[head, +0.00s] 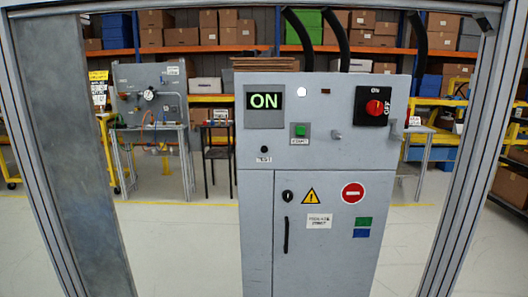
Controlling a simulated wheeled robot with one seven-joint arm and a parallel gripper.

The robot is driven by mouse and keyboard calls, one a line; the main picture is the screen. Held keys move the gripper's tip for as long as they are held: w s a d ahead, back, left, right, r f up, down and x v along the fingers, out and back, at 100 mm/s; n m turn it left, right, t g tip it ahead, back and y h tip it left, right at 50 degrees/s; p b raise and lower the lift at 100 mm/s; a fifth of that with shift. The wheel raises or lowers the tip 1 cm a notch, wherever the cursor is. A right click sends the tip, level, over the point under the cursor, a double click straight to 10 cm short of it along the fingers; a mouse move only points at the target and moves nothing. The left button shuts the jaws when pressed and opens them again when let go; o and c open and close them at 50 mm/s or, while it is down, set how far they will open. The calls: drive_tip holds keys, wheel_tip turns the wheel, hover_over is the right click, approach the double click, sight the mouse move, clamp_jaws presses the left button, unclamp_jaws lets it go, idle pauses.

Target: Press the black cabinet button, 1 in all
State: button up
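The grey cabinet (257,222) stands upright in the middle of the head view, facing me. A small round black button (264,149) sits on the left of its upper panel, above a small white label that seems to read TEST. A green button (300,130) with a white label is to its right. A display (265,101) above the black button reads ON in green. A red rotary switch (374,107) on a black plate is at the upper right. My gripper is not in view.
A black door handle (286,235) and a round black lock (287,196) are on the lower door. Grey posts (72,150) stand at both sides of the view. A bench (150,128) and stocked shelves are behind. Pale floor (180,245) is clear beside the cabinet.

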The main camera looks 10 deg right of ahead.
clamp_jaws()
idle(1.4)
